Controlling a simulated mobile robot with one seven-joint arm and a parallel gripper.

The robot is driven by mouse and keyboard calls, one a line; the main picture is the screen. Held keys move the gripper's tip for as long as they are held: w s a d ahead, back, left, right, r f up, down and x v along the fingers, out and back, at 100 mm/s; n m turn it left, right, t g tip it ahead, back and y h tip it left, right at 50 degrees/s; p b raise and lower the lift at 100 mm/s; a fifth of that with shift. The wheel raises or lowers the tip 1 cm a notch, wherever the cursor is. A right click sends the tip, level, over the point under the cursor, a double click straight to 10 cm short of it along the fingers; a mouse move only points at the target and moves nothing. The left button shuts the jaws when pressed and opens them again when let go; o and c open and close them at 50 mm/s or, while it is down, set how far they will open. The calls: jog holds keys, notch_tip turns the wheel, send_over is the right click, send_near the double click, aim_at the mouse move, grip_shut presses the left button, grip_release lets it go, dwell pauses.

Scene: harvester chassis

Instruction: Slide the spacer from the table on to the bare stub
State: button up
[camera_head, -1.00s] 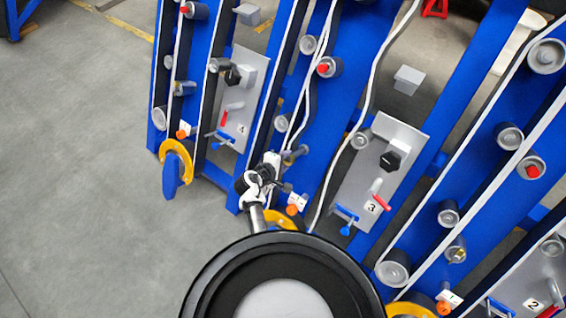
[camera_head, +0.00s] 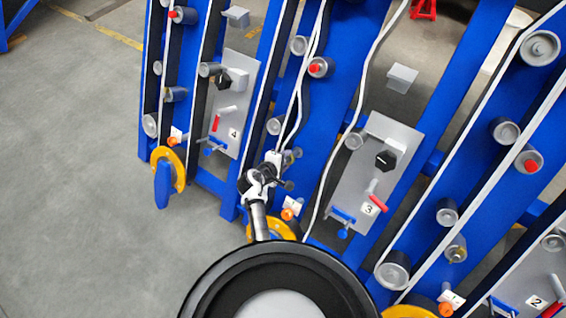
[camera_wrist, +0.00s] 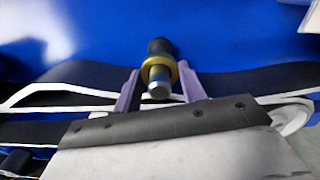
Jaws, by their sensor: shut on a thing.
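The spacer (camera_wrist: 174,69) is a brass-coloured ring in the wrist view. It sits around the bare stub (camera_wrist: 158,90), whose bright metal end pokes through toward the camera. The stub's dark root lies behind the ring, against the blue frame. My gripper (camera_wrist: 159,76) has its two fingers on either side of the ring, shut on it. In the head view my gripper (camera_head: 278,163) is at the blue rail left of plate 3; the ring is too small or hidden there to make out. The table is not in view.
White and black belts run over rollers along the blue rails (camera_head: 335,90). Grey plate 3 (camera_head: 372,190) with a black knob and red and blue levers stands to the right, plate 4 (camera_head: 234,110) to the left. Grey floor (camera_head: 70,160) is open at far left.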

aim_at(290, 157)
jog(key=shift+b+x, duration=1.1)
jog(key=shift+x, duration=0.9)
jog(key=o, duration=1.1)
jog(key=shift+o, duration=0.2)
jog(key=v, duration=1.4)
jog(key=shift+b, duration=0.3)
jog(key=shift+w, duration=0.15)
